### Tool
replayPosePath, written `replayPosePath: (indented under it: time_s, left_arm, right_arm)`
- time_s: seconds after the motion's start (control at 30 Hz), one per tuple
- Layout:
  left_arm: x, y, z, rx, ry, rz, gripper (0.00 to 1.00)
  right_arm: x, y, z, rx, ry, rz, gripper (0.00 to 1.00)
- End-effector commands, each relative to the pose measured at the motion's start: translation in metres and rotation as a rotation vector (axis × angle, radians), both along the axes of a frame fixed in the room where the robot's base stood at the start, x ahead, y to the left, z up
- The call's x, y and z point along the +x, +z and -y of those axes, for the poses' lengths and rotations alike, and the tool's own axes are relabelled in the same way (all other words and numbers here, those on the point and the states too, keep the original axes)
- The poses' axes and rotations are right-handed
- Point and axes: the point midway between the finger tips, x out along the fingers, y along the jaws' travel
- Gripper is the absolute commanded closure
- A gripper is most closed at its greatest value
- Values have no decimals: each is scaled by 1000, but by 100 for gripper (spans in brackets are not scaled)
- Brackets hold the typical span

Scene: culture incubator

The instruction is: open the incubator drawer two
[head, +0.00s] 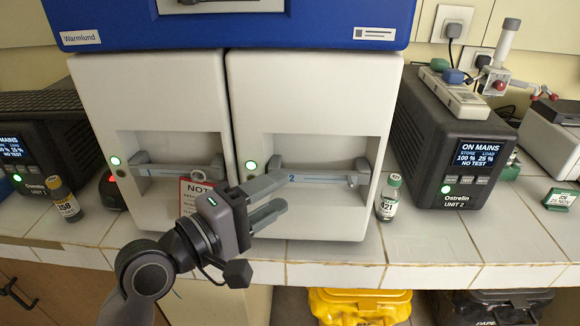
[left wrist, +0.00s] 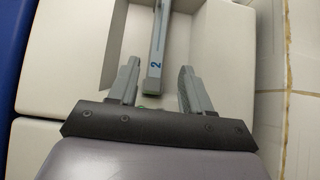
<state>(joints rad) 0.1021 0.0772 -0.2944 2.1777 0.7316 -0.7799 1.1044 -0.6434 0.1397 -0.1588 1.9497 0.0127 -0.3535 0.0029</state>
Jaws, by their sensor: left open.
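The incubator has two white drawers side by side under a blue panel. Drawer two (head: 312,100) is the right one. Its grey bar handle (head: 320,179), marked with a blue 2, crosses a recess, with a green light at its left. My left gripper (head: 282,195) is open in front of the left part of this handle. In the left wrist view the handle (left wrist: 155,62) lies between the two spread fingers of the gripper (left wrist: 156,82), with gaps on both sides. The left drawer (head: 150,95) has its own handle (head: 165,170). Both drawers look closed. My right gripper is not in view.
A small bottle (head: 388,198) stands close to drawer two's right edge. A black Ostrelin unit (head: 445,150) is right of it. A notice (head: 195,192) hangs on the left drawer. Another bottle (head: 64,200) stands at left. The tiled counter's front strip (head: 330,252) is clear.

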Motion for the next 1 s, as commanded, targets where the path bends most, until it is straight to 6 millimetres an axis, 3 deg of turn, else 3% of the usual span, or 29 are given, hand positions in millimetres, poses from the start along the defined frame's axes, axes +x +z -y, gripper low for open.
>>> replayPosePath:
  time_s: [0.6,1.0]
  left_arm:
    - [45,4,47,-15,-8,-6,51]
    - [50,3,52,-13,-7,-5,51]
  right_arm:
    - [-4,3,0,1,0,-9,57]
    - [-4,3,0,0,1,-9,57]
